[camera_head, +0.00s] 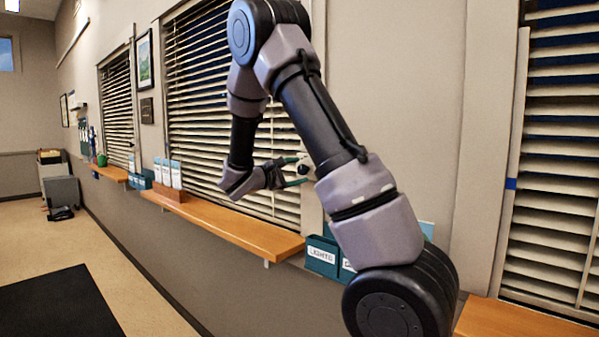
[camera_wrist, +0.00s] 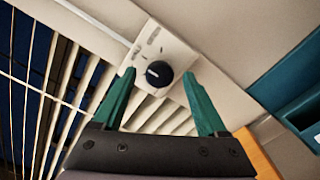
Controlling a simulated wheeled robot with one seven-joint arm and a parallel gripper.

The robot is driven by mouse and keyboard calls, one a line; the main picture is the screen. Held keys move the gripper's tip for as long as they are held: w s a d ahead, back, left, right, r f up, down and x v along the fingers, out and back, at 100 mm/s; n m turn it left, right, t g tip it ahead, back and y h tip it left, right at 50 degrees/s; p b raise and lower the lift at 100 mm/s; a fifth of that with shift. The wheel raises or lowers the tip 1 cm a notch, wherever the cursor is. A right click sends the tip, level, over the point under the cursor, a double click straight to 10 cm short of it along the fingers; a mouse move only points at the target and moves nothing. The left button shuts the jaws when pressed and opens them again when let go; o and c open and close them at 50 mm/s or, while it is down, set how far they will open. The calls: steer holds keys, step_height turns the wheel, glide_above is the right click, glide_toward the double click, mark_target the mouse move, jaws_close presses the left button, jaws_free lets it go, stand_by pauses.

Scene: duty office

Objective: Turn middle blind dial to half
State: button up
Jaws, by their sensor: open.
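The blind dial is a round black knob (camera_wrist: 158,74) with a white mark, on a pale plate (camera_wrist: 157,45) with small markings on it. In the wrist view it lies just beyond and between the two green fingertips of my gripper (camera_wrist: 160,80), which is open. No contact with the knob can be made out. In the head view my gripper (camera_head: 298,170) is at the right edge of the middle window's blind (camera_head: 215,110), and the dark knob (camera_head: 303,170) shows small between its fingers. The exact setting the dial mark points to is too small to read.
A wooden sill (camera_head: 240,230) runs under the middle blind, with a holder of white cards (camera_head: 170,175) on it. A teal box labelled LIGHTS (camera_head: 322,256) is on the wall below the dial. Another blind (camera_head: 560,130) is at right. The floor at left is open around a dark mat (camera_head: 60,305).

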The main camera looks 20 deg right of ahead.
steer(key=v, duration=0.9)
steer(key=s+d+m+g+y, duration=0.4)
steer(key=s, duration=0.5)
steer(key=s+d+m+g+y, duration=0.3)
steer(key=s+m+y, duration=0.15)
steer(key=s, duration=0.35)
steer(key=s+a+r+m+t+y, duration=0.6)
steer(key=s+a+y, duration=0.4)
steer(key=shift+a+r+m+t, duration=0.2)
steer(key=shift+a+m+t, duration=0.1)
steer(key=shift+a+m, duration=0.1)
